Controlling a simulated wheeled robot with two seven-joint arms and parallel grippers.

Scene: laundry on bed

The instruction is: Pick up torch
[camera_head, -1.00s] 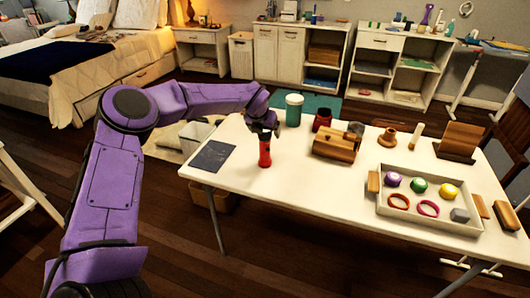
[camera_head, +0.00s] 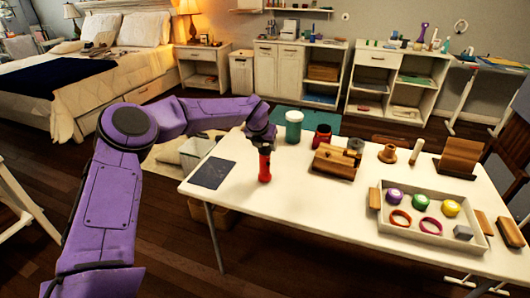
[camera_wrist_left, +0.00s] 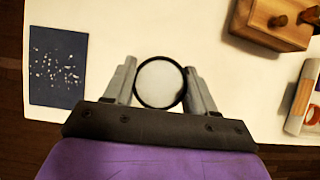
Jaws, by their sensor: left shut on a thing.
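The torch (camera_head: 264,166) is red with a dark upper part and stands upright at the left part of the white table (camera_head: 330,215). My left gripper (camera_head: 264,146) is above it, shut on its upper end. In the left wrist view, the torch's round pale end (camera_wrist_left: 159,83) with a black rim sits between the two grey fingers of the left gripper (camera_wrist_left: 159,76). I cannot tell whether the torch's base touches the table. My right gripper is not in view.
A dark speckled sheet (camera_head: 213,173) lies left of the torch. A teal jar (camera_head: 293,127), a red mug (camera_head: 322,135) and a wooden box (camera_head: 335,161) stand behind and right. A tray (camera_head: 425,239) holds several small items. The table's front middle is clear.

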